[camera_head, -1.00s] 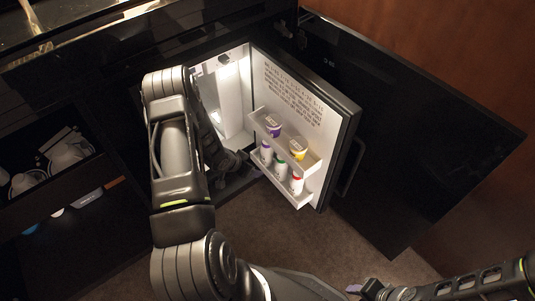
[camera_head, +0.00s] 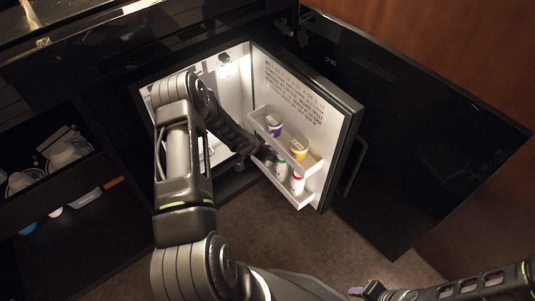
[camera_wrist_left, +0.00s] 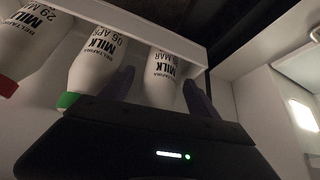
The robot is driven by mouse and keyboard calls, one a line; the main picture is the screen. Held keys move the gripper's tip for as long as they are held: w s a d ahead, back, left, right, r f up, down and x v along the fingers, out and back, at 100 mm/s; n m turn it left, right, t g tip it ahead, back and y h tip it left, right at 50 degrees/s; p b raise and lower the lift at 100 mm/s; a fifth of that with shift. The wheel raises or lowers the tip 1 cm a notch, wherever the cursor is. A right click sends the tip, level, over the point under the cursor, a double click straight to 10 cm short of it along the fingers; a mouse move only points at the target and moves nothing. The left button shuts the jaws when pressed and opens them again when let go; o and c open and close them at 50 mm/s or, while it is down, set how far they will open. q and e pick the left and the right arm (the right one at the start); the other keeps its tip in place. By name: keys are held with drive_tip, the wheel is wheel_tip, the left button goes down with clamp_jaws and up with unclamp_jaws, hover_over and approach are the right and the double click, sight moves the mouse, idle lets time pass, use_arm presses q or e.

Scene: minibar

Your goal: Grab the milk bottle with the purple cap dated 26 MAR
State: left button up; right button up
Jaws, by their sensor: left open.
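In the left wrist view a white milk bottle (camera_wrist_left: 161,78) stands between the two dark fingers of my left gripper (camera_wrist_left: 158,92). Its label reads MILK and MAR; the day number is hard to read and its cap is hidden behind the gripper body. The gripper is open, with one finger on each side of the bottle. Beside it are a green-capped bottle (camera_wrist_left: 92,62) dated 06 APR and a red-capped bottle (camera_wrist_left: 28,45). In the head view my left gripper (camera_head: 264,152) is at the lower door shelf and hides this bottle. My right gripper (camera_head: 362,291) is low at the bottom edge.
The minibar door (camera_head: 308,100) stands open. Its upper shelf (camera_head: 312,160) holds a purple tub (camera_head: 273,126) and a yellow tub (camera_head: 299,148). The green (camera_head: 281,170) and red (camera_head: 297,184) capped bottles stand close by on the lower shelf. Carpet (camera_head: 280,238) below is clear.

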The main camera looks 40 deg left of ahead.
use_arm(q)
drive_tip(key=shift+w+f, duration=0.2)
drive_tip(key=shift+f, duration=0.35)
drive_tip(key=shift+c, duration=0.4)
clamp_jaws()
idle(0.3)
drive_tip(key=shift+r, duration=0.1)
